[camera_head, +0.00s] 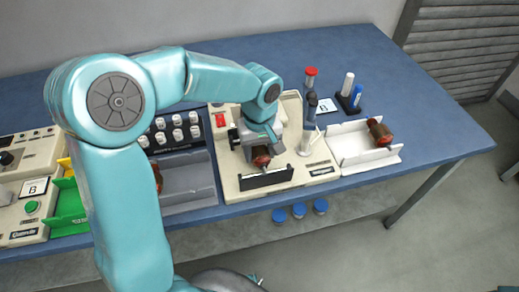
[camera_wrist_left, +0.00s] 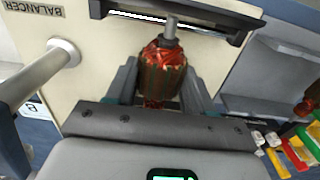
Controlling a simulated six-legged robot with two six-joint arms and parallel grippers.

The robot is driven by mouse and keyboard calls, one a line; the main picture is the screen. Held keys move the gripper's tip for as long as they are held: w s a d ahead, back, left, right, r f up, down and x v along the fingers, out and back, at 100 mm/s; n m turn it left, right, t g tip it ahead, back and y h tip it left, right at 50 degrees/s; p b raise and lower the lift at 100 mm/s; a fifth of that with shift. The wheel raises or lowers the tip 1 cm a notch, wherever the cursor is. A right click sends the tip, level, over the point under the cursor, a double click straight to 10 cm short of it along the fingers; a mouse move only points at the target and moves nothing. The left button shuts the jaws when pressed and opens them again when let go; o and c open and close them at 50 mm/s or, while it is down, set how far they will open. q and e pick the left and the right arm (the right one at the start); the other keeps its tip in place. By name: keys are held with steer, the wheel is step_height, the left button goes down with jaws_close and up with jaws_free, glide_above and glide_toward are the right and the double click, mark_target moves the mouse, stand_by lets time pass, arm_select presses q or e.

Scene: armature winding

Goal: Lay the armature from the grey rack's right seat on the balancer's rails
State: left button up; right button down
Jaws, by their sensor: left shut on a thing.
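My left gripper (camera_head: 262,150) is over the balancer (camera_head: 320,172), a beige machine with a dark front rail (camera_head: 266,179). It is shut on an armature (camera_head: 261,161) with red-brown windings. In the left wrist view the armature (camera_wrist_left: 161,72) sits between the fingers of the gripper (camera_wrist_left: 160,80), and its grey shaft end reaches the dark rail (camera_wrist_left: 225,20). I cannot tell whether the shaft touches the rail. The grey rack (camera_head: 190,182) stands left of the balancer, and its right part looks empty. My right gripper is not in view.
Another armature (camera_head: 157,178) shows at the grey rack's left, partly behind my arm. A white tray (camera_head: 355,147) right of the balancer holds an armature (camera_head: 380,131). A slanted grey post (camera_head: 310,115) with a red-capped bottle (camera_head: 310,77) behind it rises by the balancer.

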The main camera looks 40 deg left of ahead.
arm_select(q)
steer(key=o, duration=1.4)
step_height(320, 180, up, 16)
steer(key=p, duration=0.2)
steer(key=shift+r, duration=0.2)
steer(key=shift+s, duration=0.1)
